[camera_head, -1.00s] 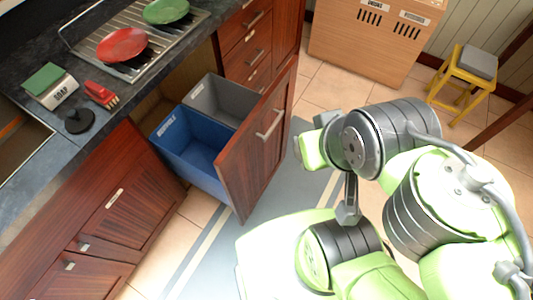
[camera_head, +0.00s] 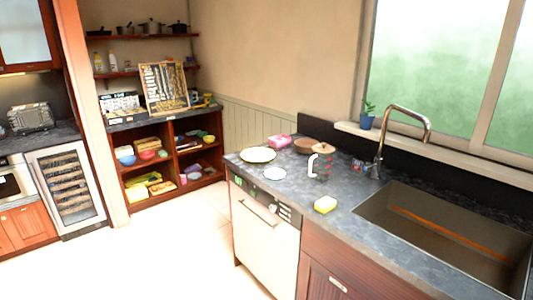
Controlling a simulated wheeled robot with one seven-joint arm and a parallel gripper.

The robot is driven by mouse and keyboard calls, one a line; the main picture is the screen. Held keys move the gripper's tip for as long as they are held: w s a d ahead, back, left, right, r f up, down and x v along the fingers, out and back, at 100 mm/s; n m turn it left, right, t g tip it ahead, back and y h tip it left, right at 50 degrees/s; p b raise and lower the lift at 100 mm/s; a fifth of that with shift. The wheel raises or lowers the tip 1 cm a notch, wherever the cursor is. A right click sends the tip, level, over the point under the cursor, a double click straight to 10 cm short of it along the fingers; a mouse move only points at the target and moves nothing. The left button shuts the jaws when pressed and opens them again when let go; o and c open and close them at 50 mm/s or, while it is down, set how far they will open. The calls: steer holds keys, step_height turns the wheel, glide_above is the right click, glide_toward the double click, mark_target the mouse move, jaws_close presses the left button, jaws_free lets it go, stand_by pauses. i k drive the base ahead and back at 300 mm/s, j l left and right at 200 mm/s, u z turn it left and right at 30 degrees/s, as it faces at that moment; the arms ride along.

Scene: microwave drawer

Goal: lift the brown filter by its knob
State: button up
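A jug-like vessel (camera_head: 321,168) with a white handle on its left side stands on the dark grey counter (camera_head: 285,187), left of the sink. A brown round top (camera_head: 323,148) with a small knob sits on it; this looks like the brown filter. The knob is too small to make out well. My gripper and arm are not in view, so its state and its place relative to the filter do not show.
A pale plate (camera_head: 258,155), a white disc (camera_head: 275,174), a brown bowl (camera_head: 304,146), a pink item (camera_head: 279,141) and a yellow sponge (camera_head: 325,205) lie around the vessel. The faucet (camera_head: 400,130) rises to its right. Floor left of the dishwasher (camera_head: 262,225) is clear.

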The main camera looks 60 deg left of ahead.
mark_target(322, 148)
steer(key=u, duration=1.95)
